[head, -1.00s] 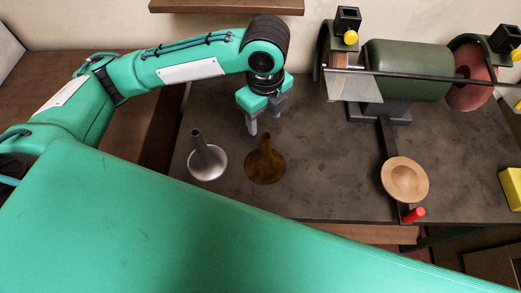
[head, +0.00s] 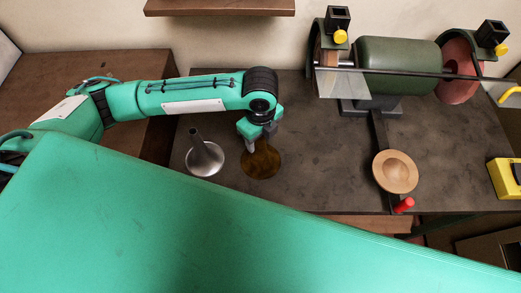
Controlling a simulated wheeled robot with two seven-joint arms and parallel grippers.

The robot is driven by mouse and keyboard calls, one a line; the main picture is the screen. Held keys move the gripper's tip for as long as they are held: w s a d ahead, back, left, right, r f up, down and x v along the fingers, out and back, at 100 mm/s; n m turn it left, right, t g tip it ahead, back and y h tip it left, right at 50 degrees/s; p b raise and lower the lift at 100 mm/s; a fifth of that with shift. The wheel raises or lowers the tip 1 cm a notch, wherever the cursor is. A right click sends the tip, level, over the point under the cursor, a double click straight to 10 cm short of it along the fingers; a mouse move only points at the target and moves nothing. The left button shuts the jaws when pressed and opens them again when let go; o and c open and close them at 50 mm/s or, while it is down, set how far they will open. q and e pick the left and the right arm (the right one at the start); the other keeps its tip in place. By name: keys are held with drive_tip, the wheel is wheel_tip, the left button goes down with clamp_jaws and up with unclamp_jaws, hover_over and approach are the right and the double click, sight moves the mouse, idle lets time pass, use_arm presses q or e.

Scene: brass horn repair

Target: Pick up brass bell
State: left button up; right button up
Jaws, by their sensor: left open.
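The brass bell (head: 261,162) stands on the dark workbench, wide brown flare down. Its narrow neck is hidden behind my left gripper. A silver bell (head: 205,160) of similar shape stands just left of it, neck up. My left gripper (head: 259,145) points down over the top of the brass bell, jaws open. I cannot tell whether the fingers are around the neck or touching it. My right gripper is not in view.
A green bench grinder (head: 402,68) stands at the back right. A round wooden dish (head: 395,172) and a red handle (head: 404,205) are in front of it. A yellow box (head: 503,178) is at the right edge. The bench middle is clear.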

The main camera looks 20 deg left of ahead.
use_arm(q)
clamp_jaws()
drive_tip(key=shift+r, duration=0.1)
